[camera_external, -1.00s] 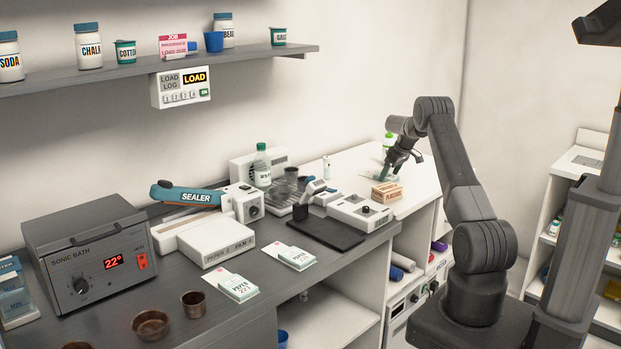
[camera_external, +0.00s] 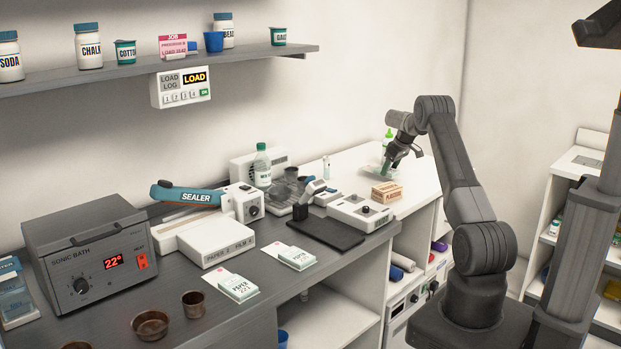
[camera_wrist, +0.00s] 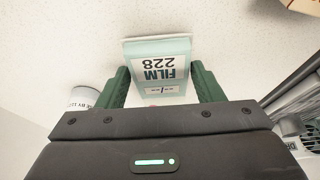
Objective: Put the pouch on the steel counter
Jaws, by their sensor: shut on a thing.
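A pale green packet labelled FILM 228 (camera_wrist: 160,66) is between the fingers of my gripper (camera_wrist: 163,85) in the wrist view; I take it as the pouch. The gripper is shut on it, one green finger on each side. In the external view my gripper (camera_external: 386,172) is low over the white worktop at the far end, behind a small cardboard box. The packet is hard to make out there. The steel counter (camera_external: 180,271) is the dark grey top running along the wall at the left and middle.
On the counter stand a sonic bath (camera_external: 92,255), a sealer (camera_external: 190,195), two paper packets (camera_external: 239,288), a dark mat (camera_external: 325,232) and small brown cups (camera_external: 193,304). A shelf (camera_external: 150,71) hangs above.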

